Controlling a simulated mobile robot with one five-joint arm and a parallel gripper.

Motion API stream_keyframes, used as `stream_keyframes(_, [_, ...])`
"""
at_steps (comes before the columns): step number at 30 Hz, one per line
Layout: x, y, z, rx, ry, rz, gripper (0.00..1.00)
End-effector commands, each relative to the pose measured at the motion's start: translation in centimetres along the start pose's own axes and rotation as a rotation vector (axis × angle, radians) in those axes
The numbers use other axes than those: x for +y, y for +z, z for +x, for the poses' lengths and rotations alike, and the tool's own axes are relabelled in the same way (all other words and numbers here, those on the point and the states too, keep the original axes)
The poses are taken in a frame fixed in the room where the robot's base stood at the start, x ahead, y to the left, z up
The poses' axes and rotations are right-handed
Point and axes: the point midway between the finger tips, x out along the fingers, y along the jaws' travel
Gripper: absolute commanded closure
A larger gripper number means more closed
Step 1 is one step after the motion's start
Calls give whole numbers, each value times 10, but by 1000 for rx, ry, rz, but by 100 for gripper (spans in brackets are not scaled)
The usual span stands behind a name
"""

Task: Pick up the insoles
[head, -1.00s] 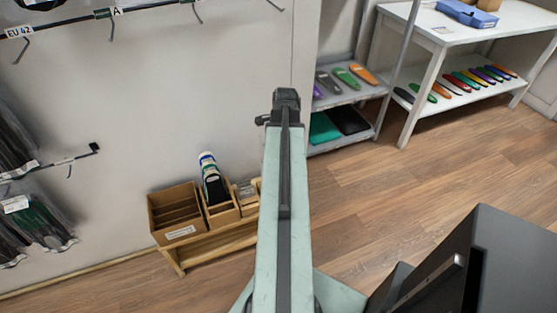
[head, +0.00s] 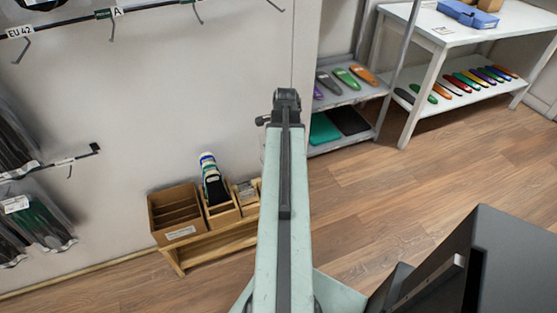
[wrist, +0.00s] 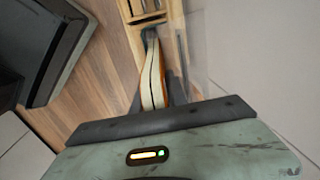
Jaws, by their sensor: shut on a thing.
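In the wrist view, my gripper (wrist: 164,42) is shut on the insoles (wrist: 152,80), seen edge-on as cream layers with an orange strip on the right. The dark fingers lie along both sides of them. In the head view my gripper and the held insoles cannot be made out; my raised arm fills the middle. More insoles, dark and standing on end with coloured edges (head: 212,182), are in a wooden bin at the lower left of the head view.
A low wooden bench (head: 215,246) carries the open wooden boxes (head: 172,236) against the wall. Packaged insoles (head: 40,228) hang on hooks at the left. A grey shelf (head: 347,97) and a white table (head: 425,22) with coloured insoles stand at the right. Wooden floor lies open between.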

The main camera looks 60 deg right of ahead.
Motion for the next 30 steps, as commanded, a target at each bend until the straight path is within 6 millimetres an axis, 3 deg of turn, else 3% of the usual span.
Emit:
stream_keyframes(19, [-1, -1, -7, 0, 0, 1, 100])
stream_keyframes(23, [-3, -1, -24, 0, 0, 1, 100])
stream_keyframes(30, [-9, -1, -76, 0, 0, 2, 100])
